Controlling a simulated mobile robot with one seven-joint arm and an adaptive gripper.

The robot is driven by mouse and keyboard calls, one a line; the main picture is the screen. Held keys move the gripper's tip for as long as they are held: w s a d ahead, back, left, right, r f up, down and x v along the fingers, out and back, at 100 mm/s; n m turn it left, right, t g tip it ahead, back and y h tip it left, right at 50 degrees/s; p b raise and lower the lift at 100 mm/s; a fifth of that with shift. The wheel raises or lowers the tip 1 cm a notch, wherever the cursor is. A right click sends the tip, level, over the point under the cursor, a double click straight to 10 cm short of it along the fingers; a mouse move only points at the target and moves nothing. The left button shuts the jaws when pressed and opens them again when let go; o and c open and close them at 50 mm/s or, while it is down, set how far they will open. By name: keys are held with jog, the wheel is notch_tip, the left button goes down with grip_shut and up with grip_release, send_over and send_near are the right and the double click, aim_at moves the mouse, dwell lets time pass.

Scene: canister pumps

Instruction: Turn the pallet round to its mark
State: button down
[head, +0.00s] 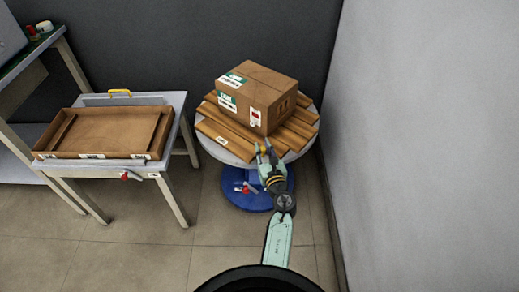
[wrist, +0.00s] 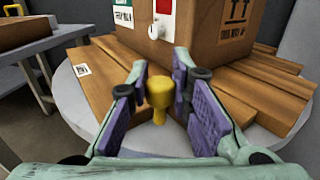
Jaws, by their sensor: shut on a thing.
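The wooden pallet (head: 228,132) lies on a round grey turntable (head: 213,148) and carries a cardboard box (head: 278,88). The pallet's boards also show in the wrist view (wrist: 108,88), with a small white label on one. My gripper (head: 264,150) is at the turntable's near edge. In the wrist view its fingers (wrist: 160,105) are closed around an upright yellow knob (wrist: 159,92) in front of the box. A red part with a white label (head: 246,188) is on the turntable's blue base (head: 265,199). I cannot tell which marking is the pallet's mark.
A table (head: 178,101) with a shallow brown tray (head: 100,155) stands to the left, close to the turntable. A grey wall (head: 420,130) is close on the right, and a dark wall (head: 200,35) is behind. Tiled floor (head: 140,245) is clear in front.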

aim_at(295, 146)
jog(key=w+d+n+g+y+b, duration=0.1)
jog(key=d+y+b, duration=0.1)
jog(key=d, duration=0.1)
jog(key=d+n+g+y+b, duration=0.1)
jog(key=d+y+b, duration=0.1)
jog(key=d+b, duration=0.1)
jog(key=w+d+n+y+b, duration=0.1)
jog(key=d+n+y+b, duration=0.1)
jog(key=d+b, duration=0.1)
jog(key=shift+w+f+g, duration=0.25)
jog(key=shift+w+g, duration=0.1)
jog(key=shift+g, duration=0.05)
jog(key=w+d+n+g+y+b, duration=0.1)
jog(key=d+b, duration=0.1)
jog(key=b, duration=0.2)
jog(key=shift+w+d+n+y, duration=0.15)
jog(key=shift+w+n+y, duration=0.05)
jog(key=shift+n+y, duration=0.1)
jog(key=shift+w+d+r+n+g+y+b, duration=0.15)
jog(key=shift+w+d+n+g+y+b, duration=0.35)
jog(key=shift+b, duration=0.65)
jog(key=shift+s, duration=0.1)
jog(key=shift+r, duration=0.1)
jog(key=c, duration=1.4)
grip_release()
